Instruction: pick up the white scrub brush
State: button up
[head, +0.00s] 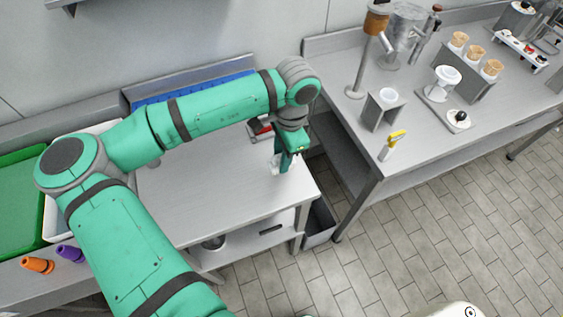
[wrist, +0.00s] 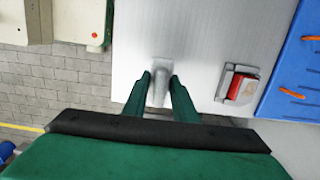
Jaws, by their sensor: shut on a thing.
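The white scrub brush (wrist: 159,67) shows as a pale, light grey-white piece between the two green fingers in the wrist view. In the head view a small pale part of the brush (head: 275,163) shows beside the fingers, over the right part of the steel table (head: 215,195). My gripper (head: 284,168) points down and is shut on the brush; it also shows in the wrist view (wrist: 162,78). The fingers hide much of the brush. I cannot tell whether it still touches the table.
A red thing in a metal holder (wrist: 240,88) lies near the blue rack (wrist: 293,75). A green tray (head: 20,205) and orange and purple cones (head: 38,265) are at left. A second steel table (head: 430,130) at right holds a yellow-handled tool (head: 396,139) and several cups. The near table front is clear.

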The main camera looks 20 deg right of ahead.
jog(key=s+r, duration=0.9)
jog(key=s, duration=0.5)
jog(key=shift+d+r, duration=0.25)
jog(key=o, duration=0.5)
jog(key=c, duration=0.4)
